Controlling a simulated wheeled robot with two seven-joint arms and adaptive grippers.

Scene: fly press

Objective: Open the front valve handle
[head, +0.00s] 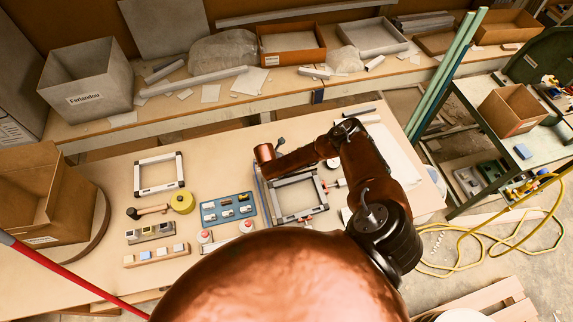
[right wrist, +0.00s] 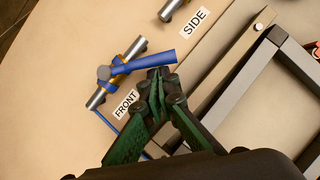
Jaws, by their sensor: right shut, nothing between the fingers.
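In the right wrist view, the front valve handle (right wrist: 150,63) is a blue lever lying across a short metal pipe (right wrist: 96,98) with a brass-coloured body (right wrist: 131,54). The lever is at a clear angle to the pipe. A "FRONT" label (right wrist: 126,103) lies beside it. My right gripper (right wrist: 156,76) has green fingers, shut and empty, with the tips right beside the lever's lower edge. I cannot tell whether they touch it. In the head view my right arm reaches over the bench, and the valve is not clearly visible. My left gripper is not in view.
A second pipe end (right wrist: 172,8) shows near the "SIDE" label (right wrist: 193,21). A grey square frame (head: 298,196) is next to my right arm. A blue panel (head: 228,208), a yellow roll (head: 182,202) and another frame (head: 159,174) stand to the left on the bench.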

